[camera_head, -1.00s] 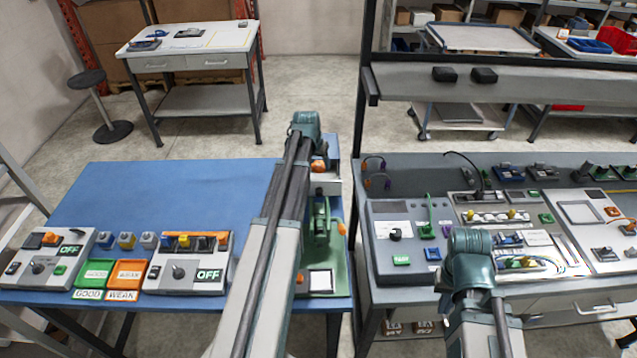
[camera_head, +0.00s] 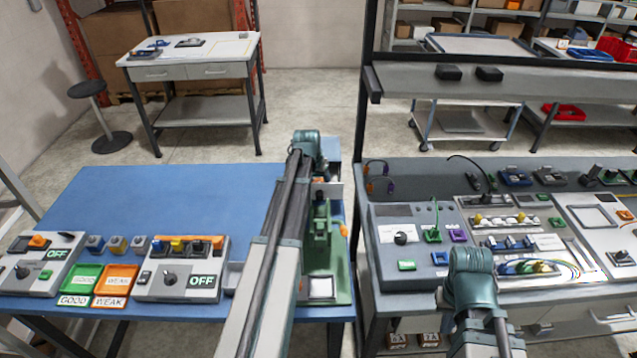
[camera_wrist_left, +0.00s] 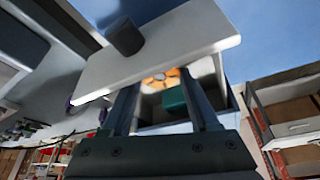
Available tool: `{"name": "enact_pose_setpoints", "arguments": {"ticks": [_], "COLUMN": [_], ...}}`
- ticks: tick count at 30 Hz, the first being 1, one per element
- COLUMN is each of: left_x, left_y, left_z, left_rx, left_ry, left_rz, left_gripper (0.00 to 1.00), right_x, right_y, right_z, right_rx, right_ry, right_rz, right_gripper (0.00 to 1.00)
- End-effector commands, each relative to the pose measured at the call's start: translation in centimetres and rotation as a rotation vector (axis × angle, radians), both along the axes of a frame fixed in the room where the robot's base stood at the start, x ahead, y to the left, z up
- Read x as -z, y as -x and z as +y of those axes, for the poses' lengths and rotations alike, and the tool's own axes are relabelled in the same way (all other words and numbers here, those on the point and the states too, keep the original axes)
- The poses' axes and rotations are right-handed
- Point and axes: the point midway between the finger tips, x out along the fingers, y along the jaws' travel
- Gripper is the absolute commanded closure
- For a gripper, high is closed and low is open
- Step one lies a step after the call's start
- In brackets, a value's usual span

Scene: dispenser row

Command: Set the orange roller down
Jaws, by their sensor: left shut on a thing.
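The orange roller (camera_wrist_left: 158,77) shows in the left wrist view between the fingers of my left gripper (camera_wrist_left: 165,86), which is shut on it. Its near face has dark openings. A pale panel with a dark knob (camera_wrist_left: 126,37) hides the far part of the fingers. In the head view a small orange part (camera_head: 320,181) shows beside my left arm, over the green fixture (camera_head: 322,240); my left fingers are hidden there. My right gripper (camera_head: 472,268) is over the grey bench at lower right; its fingertips are not clear.
The blue table (camera_head: 170,195) has free room behind its switch boxes (camera_head: 183,270). Green and orange trays (camera_head: 117,279) lie between them. The grey bench on the right carries control panels (camera_head: 408,262) and cables. A gap separates the table and bench.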

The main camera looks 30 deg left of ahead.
Motion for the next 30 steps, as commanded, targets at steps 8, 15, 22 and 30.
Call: {"name": "enact_pose_setpoints", "arguments": {"ticks": [8,15,22,30], "left_x": [0.3,0.3,-0.2,-2.6], "left_y": [0.0,0.0,0.0,0.9], "left_z": [0.0,0.0,0.0,-0.2], "left_rx": [0.000,0.000,0.000,0.000], "left_ry": [0.000,0.000,0.000,0.000], "left_rz": [0.000,0.000,0.000,0.000], "left_gripper": [0.23,0.09,0.09,0.09], "right_x": [0.3,0.3,-0.2,-2.6], "right_y": [0.0,0.0,0.0,0.0], "right_z": [0.0,0.0,0.0,0.0], "right_rx": [0.000,0.000,0.000,-0.001], "right_ry": [0.000,0.000,0.000,0.000], "right_rz": [0.000,0.000,0.000,0.000], "right_gripper": [1.00,1.00,1.00,1.00]}}
